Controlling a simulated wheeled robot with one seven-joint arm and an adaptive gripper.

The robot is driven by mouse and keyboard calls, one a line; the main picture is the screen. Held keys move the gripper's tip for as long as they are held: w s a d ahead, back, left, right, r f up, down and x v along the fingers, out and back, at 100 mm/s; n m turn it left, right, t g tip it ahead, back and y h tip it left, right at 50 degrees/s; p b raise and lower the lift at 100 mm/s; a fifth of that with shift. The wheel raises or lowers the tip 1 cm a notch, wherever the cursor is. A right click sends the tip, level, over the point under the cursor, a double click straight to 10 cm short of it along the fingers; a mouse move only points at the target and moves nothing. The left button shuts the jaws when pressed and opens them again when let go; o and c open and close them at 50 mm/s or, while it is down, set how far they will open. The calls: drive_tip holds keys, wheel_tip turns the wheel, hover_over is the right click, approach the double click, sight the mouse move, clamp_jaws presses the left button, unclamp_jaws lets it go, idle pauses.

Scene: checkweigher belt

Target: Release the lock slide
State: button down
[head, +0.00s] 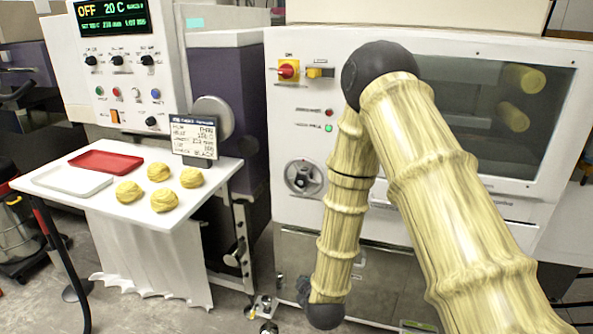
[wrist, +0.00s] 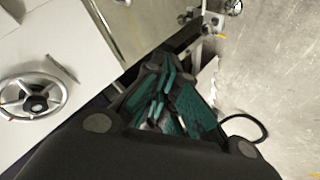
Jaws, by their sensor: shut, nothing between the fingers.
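A small yellow tab on a plate (head: 320,72) sits beside the red rotary switch (head: 288,70), high on the white machine front. It looks like a slide, but I cannot tell for sure that it is the lock slide. A handwheel (head: 303,177) is lower on the same panel. It also shows at the left of the wrist view (wrist: 33,101), with a thin grey bar (wrist: 62,68) beside it. My gripper (wrist: 168,85) is shut and empty, with teal pads, apart from the handwheel and pointing past the panel's lower edge. I cannot make it out clearly in the head view.
A white table (head: 205,187) at the left holds several yellow rolls (head: 165,200), a red tray (head: 106,162) and a white tray (head: 72,180). A control box (head: 125,70) with a display stands behind it. My arm hides part of the machine and its window (head: 470,120).

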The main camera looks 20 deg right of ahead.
drive_tip(key=w+r+n+t+h+p, duration=0.15)
drive_tip(key=w+r+p, duration=0.4)
drive_tip(key=r, duration=0.85)
drive_tip(key=w+r+n+t+p, duration=0.1)
drive_tip(key=w+r+t+p, duration=0.4)
drive_tip(key=r, duration=0.9)
drive_tip(key=n+h+p, duration=0.2)
drive_tip(key=p, duration=0.8)
approach(313, 73)
drive_tip(key=a, duration=0.4)
drive_tip(key=shift+w+a+f+t, duration=0.1)
drive_tip(key=shift+w+a+t, duration=0.15)
drive_tip(key=shift+t, duration=0.2)
drive_tip(key=shift+p+x, duration=2.25)
drive_tip(key=shift+x, duration=2.8)
drive_tip(key=shift+s+d+f, duration=0.1)
